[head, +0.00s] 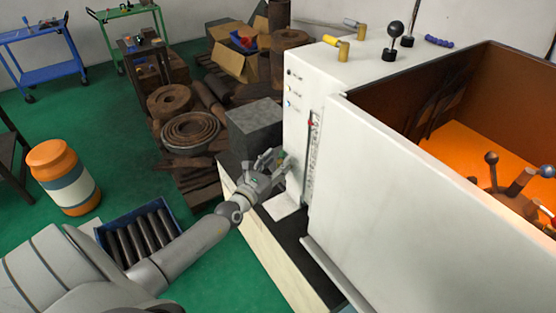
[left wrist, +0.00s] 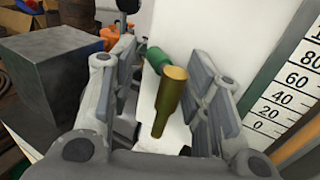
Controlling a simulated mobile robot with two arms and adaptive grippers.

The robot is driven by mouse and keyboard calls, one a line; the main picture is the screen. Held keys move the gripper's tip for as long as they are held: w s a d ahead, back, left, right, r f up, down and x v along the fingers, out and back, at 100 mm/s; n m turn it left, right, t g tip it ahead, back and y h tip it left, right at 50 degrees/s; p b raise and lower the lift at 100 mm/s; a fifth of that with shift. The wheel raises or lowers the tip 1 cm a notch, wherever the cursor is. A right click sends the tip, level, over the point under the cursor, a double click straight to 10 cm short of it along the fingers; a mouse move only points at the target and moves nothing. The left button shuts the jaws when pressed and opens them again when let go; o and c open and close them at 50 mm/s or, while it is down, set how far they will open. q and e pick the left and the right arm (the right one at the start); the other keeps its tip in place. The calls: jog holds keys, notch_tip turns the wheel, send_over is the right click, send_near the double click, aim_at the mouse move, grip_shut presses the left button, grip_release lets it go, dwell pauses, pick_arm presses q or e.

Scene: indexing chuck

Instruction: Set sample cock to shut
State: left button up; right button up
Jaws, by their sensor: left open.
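A brass cock (left wrist: 170,95) with a green handle (left wrist: 157,58) shows in the left wrist view, low on the white machine's end face. I take it for the sample cock; no name on it is readable. My left gripper (head: 274,160) is at that end face in the head view, and its fingers hide most of the cock there. In the left wrist view the open fingers (left wrist: 168,100) stand on either side of the brass body, with a visible gap to each. The green handle points away, up and left, between the fingers. My right gripper is in neither view.
The white machine (head: 400,180) fills the right side, with a level scale (head: 312,160) beside the cock. A yellow-handled cock (head: 335,43) and a grey-handled cock (head: 355,26) sit on top.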

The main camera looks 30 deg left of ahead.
pick_arm(q)
jog(key=shift+w, duration=0.55)
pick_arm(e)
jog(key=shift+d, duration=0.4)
pick_arm(q)
jog(key=shift+c, duration=0.4)
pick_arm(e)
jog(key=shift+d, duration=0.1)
pick_arm(q)
jog(key=shift+d+r, duration=0.1)
jog(key=c, duration=0.8)
jog(key=shift+c, duration=0.2)
